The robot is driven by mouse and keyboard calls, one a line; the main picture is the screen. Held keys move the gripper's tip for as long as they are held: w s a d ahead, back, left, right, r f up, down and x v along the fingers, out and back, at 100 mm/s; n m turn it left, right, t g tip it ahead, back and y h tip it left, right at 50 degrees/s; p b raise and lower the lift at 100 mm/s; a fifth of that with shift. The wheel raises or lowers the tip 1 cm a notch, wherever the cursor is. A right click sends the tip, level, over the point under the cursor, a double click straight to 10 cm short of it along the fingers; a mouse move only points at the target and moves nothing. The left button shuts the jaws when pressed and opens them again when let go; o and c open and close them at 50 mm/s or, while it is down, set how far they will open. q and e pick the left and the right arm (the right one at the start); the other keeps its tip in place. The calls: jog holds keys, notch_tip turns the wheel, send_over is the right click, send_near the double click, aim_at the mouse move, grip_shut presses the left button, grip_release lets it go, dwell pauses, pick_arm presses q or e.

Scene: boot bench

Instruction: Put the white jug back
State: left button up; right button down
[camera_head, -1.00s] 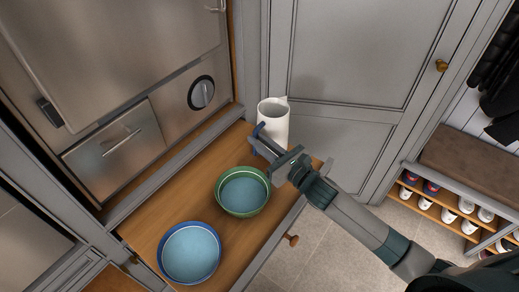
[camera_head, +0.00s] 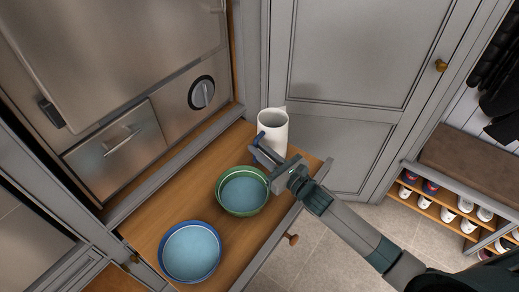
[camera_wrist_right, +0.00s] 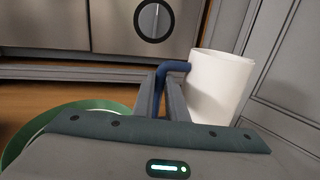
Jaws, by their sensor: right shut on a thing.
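The white jug (camera_head: 273,130) stands upright at the far right end of the pulled-out wooden shelf, near the grey cupboard door. It has a blue handle on its near left side. My right gripper (camera_head: 258,152) reaches in from the right, and its fingers are shut on that handle. In the right wrist view the blue handle (camera_wrist_right: 175,68) runs between the two fingers, and the white jug (camera_wrist_right: 217,85) is to their right. Whether the jug's base touches the shelf is hard to tell. My left gripper is not in view.
A green bowl (camera_head: 242,206) is close to the left of my right gripper, and a blue bowl (camera_head: 190,268) is nearer the front. The wooden shelf (camera_head: 160,215) has a knob (camera_head: 292,239). A steel appliance (camera_head: 120,85) and a grey door (camera_head: 345,60) border it.

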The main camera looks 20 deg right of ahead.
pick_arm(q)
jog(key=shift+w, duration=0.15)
pick_arm(e)
jog(key=shift+r, duration=0.15)
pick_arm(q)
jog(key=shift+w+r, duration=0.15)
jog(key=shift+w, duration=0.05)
pick_arm(e)
jog(key=c, duration=1.8)
grip_release()
jog(key=shift+o, duration=0.2)
